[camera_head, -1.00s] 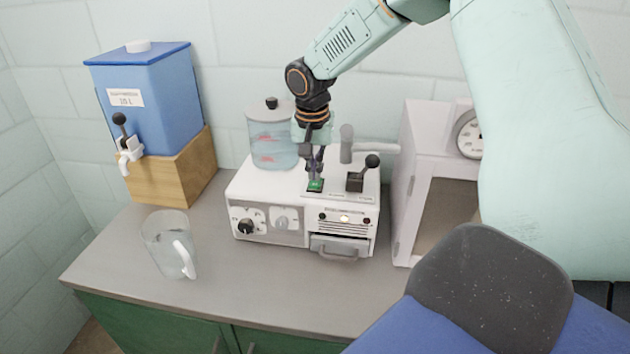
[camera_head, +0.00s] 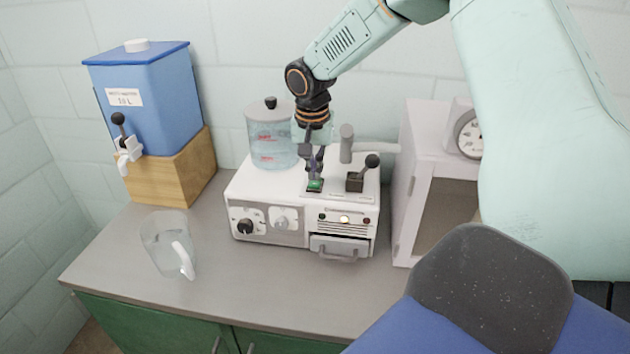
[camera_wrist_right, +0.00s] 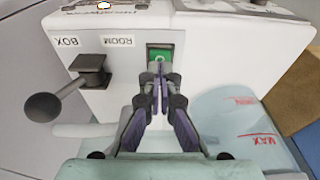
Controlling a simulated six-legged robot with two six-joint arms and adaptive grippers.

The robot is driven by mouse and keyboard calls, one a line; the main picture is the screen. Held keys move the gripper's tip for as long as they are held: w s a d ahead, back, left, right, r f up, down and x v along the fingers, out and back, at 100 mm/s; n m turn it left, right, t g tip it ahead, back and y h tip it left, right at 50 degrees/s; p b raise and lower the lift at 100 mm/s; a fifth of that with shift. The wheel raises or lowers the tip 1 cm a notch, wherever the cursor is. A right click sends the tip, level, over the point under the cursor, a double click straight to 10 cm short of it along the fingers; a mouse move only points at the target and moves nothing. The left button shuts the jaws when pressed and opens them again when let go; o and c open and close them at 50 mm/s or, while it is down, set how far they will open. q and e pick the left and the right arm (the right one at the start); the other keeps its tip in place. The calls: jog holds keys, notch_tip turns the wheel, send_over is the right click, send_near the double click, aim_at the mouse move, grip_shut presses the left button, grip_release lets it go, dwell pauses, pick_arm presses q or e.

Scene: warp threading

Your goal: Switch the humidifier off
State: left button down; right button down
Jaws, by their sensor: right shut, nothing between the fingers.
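The humidifier (camera_head: 265,196) is a white box on the grey counter, with dials, a small drawer and a row of indicator lamps on its front. One lamp (camera_head: 344,219) glows yellow. A green rocker switch (camera_head: 315,185) sits on its top; it also shows in the right wrist view (camera_wrist_right: 160,52). My right gripper (camera_head: 315,172) is shut and empty, pointing down with its tips at the switch. In the right wrist view the fingertips (camera_wrist_right: 160,88) partly cover the switch's near edge; I cannot tell whether they touch. My left gripper is not in view.
A black-knobbed lever (camera_head: 355,181) stands right of the switch, near a grey pipe (camera_head: 347,143). A clear water tank (camera_head: 270,136) is behind left. A glass jug (camera_head: 167,245), a blue water container (camera_head: 150,100) and a white cabinet (camera_head: 402,200) stand around.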

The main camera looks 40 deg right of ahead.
aim_at(314, 185)
jog(key=shift+s+a, duration=0.1)
jog(key=shift+f, duration=0.35)
jog(key=shift+f, duration=0.15)
jog(key=shift+f+b, duration=0.3)
jog(key=shift+b, duration=0.05)
jog(key=shift+f, duration=0.2)
dwell(0.4)
notch_tip(314, 185, up, 7)
jog(key=p, duration=0.7)
jog(key=shift+r, duration=0.15)
dwell(0.5)
